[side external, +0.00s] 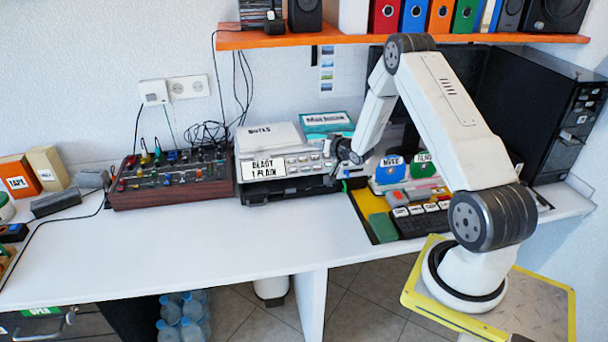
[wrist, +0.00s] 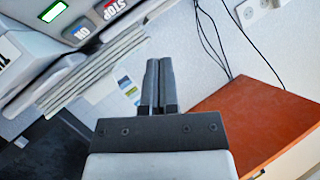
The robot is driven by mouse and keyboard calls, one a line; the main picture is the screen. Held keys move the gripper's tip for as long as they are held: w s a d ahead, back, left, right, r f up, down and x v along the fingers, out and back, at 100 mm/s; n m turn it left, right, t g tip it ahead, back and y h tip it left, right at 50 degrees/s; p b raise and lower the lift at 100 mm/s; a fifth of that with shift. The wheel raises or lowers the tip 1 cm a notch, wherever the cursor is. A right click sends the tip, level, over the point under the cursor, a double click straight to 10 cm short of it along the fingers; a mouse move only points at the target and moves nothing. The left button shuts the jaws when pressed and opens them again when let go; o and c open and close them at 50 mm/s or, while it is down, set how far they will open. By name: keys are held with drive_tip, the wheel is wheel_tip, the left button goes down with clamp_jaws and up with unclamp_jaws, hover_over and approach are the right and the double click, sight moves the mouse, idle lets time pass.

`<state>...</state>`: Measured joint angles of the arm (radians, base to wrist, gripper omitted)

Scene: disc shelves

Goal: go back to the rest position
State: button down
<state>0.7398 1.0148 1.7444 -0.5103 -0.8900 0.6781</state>
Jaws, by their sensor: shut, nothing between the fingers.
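My gripper (side external: 332,148) is at the right end of the stacked grey device (side external: 303,164) in the side view, close to its front buttons. Whether it touches the device cannot be told. In the wrist view my gripper (wrist: 158,84) shows two dark fingers pressed together, with nothing between them. The wrist view also shows red and blue labelled buttons (wrist: 115,8) at the upper left, clear of the fingertips.
An orange shelf (side external: 400,38) with binders hangs above the desk. A knobbed mixer box (side external: 172,190) stands left of the device. The front left desk (side external: 190,250) is clear.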

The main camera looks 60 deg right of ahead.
drive_tip(key=s+a+r+n+g+y, duration=0.1)
drive_tip(key=a+r+n+g, duration=0.15)
drive_tip(key=a, duration=0.75)
drive_tip(key=s+a+r+n+g+y, duration=0.1)
drive_tip(key=s+a+r+n+g, duration=0.2)
drive_tip(key=a, duration=0.6)
drive_tip(key=s+a+r+n+g+y, duration=0.1)
drive_tip(key=s+a+r+n+g, duration=0.1)
drive_tip(key=s+a, duration=0.6)
drive_tip(key=s+a+r+n+g+y, duration=0.1)
drive_tip(key=s+a+r+g, duration=0.1)
drive_tip(key=s+a, duration=0.6)
drive_tip(key=shift+n+g+y, duration=0.3)
drive_tip(key=shift+n+g, duration=0.05)
drive_tip(key=shift+g, duration=0.3)
